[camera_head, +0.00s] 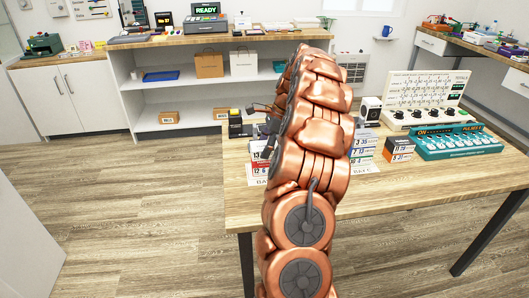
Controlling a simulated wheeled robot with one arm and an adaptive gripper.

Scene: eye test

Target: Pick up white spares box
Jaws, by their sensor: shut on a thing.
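My copper-coloured arm (310,135) rises through the middle of the view and hides much of the near table. Dark parts of my gripper (264,118) show just left of the arm, above the table's left part. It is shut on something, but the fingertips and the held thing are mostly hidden. I cannot tell for sure which thing is the white spares box. A small white box-like thing with a dark round face (371,109) stands on the table right of my arm, apart from the gripper.
The wooden table (420,185) bears labelled packs (363,146), a dark-and-orange box (398,150), a teal device (458,142) and a white knobbed panel (425,98). The floor at left is clear.

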